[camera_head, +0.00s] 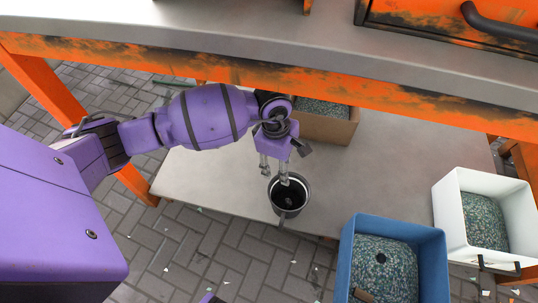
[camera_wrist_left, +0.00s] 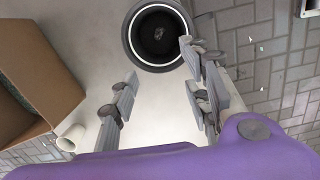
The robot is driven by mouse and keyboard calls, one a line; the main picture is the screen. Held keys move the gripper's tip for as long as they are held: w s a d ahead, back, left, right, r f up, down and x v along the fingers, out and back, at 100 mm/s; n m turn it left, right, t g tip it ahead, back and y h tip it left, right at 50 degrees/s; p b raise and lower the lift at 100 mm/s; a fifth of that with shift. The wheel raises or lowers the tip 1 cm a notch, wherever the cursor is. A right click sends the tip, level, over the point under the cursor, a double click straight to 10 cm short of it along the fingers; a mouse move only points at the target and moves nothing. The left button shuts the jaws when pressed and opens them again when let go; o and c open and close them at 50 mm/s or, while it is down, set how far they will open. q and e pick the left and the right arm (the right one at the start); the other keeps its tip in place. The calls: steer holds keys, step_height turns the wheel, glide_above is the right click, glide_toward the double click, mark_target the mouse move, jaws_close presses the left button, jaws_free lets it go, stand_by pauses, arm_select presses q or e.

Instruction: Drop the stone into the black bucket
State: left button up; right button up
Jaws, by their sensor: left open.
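The black bucket (camera_head: 289,207) stands upright on the low grey shelf, near its front edge. In the left wrist view the bucket (camera_wrist_left: 131,38) is at the top middle, and a small grey lump, likely the stone (camera_wrist_left: 158,33), shows inside it. My left gripper (camera_head: 275,174) is just above the bucket's back rim in the head view. In the left wrist view its fingers (camera_wrist_left: 162,90) are spread apart with nothing between them; one finger overlaps the bucket's right rim. Whether it touches the bucket I cannot tell. My right gripper is not in view.
An orange-framed table with a grey top (camera_head: 200,22) overhangs the shelf (camera_head: 212,185). A cardboard box (camera_head: 325,128) stands behind the gripper. A blue bin (camera_head: 345,245) and a white bin (camera_head: 452,225) hold speckled granules. A small pale cup (camera_wrist_left: 70,138) lies near the cardboard box.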

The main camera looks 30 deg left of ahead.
arm_select(q)
step_height(320, 180, up, 7)
steer(key=shift+a+f, duration=0.15)
steer(key=shift+a, duration=0.15)
